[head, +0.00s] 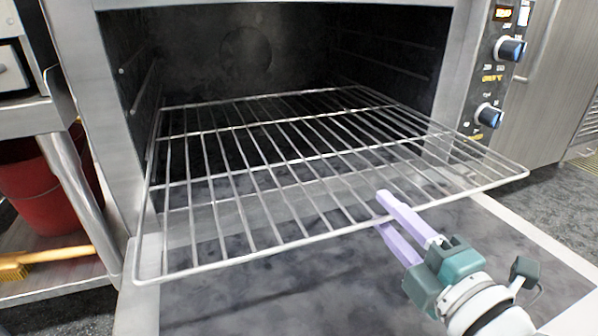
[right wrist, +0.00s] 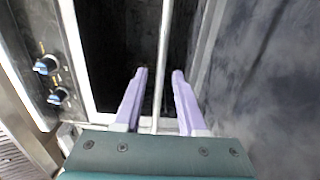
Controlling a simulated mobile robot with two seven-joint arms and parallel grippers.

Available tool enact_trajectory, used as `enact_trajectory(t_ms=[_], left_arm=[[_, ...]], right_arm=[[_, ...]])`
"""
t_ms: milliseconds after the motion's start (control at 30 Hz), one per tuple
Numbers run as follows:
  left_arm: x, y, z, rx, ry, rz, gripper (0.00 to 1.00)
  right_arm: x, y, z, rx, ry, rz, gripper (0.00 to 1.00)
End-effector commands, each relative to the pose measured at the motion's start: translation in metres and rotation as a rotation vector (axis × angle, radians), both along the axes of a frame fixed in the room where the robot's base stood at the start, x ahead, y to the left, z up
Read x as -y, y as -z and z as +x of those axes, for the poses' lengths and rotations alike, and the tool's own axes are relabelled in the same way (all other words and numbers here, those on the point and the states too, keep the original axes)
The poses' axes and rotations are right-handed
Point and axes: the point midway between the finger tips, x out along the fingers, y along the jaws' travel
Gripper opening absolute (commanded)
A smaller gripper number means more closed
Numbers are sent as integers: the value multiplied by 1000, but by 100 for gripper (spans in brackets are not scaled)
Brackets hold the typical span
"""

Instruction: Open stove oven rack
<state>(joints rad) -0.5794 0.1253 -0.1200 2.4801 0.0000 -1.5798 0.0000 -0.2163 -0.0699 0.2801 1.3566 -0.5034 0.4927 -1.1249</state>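The wire oven rack (head: 240,181) sticks out of the open stove oven (head: 270,45) over the lowered oven door (head: 300,290). My right gripper (head: 382,212) is at the rack's front rail, right of its middle, with one finger above the rail and one below. In the right wrist view the rail (right wrist: 161,70) runs between the two lilac fingers (right wrist: 158,75), with a visible gap on both sides, so the gripper is open around it. My left gripper is not in view.
Control knobs (head: 488,116) are on the oven's right front panel. A red bucket (head: 40,185) and a yellow-handled brush (head: 45,257) are on a metal shelf at the left. Grey floor (head: 565,215) shows at the right.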

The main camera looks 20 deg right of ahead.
Motion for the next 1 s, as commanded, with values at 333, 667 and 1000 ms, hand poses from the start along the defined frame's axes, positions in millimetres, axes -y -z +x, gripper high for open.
enact_trajectory(t_ms=[333, 667, 1000], left_arm=[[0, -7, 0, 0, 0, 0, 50], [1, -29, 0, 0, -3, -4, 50], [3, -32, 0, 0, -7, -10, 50]], right_arm=[[-1, -1, -11, -3, -1, 1, 40], [-4, -2, -76, -5, 1, 0, 40], [-6, 0, -100, -1, 0, 1, 40]])
